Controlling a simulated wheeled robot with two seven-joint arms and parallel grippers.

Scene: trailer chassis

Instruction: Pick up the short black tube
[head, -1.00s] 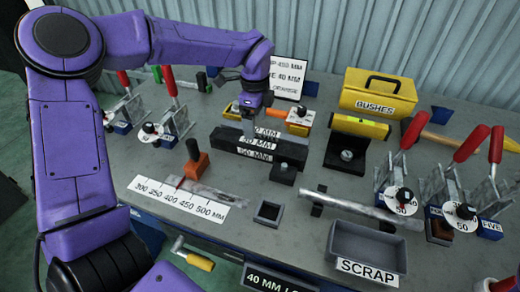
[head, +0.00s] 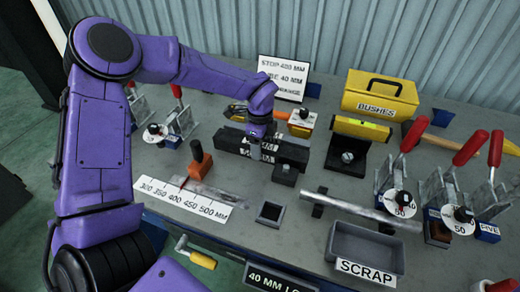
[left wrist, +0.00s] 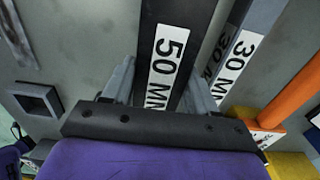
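Long black bars (head: 232,145) lie side by side near the middle of the bench, with white size labels. In the left wrist view one bar (left wrist: 168,30) reads 50 MM, and another (left wrist: 248,28) beside it reads 30 MM. My left gripper (head: 262,150) points down over these bars. Its two fingers (left wrist: 160,85) stand apart on either side of the 50 MM bar, so it is open. I cannot tell whether the fingertips touch it. A short, square, hollow dark piece (head: 270,213) stands nearer the front edge. It also shows in the left wrist view (left wrist: 40,99). My right gripper is not in view.
A grey SCRAP tray (head: 365,250) and a metal tube (head: 355,207) lie front right. A small dark block (head: 285,173) sits before the bars. Behind are an orange-handled tool (head: 302,118) and a yellow BUSHES box (head: 378,95). Red-handled clamps (head: 471,147) stand right.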

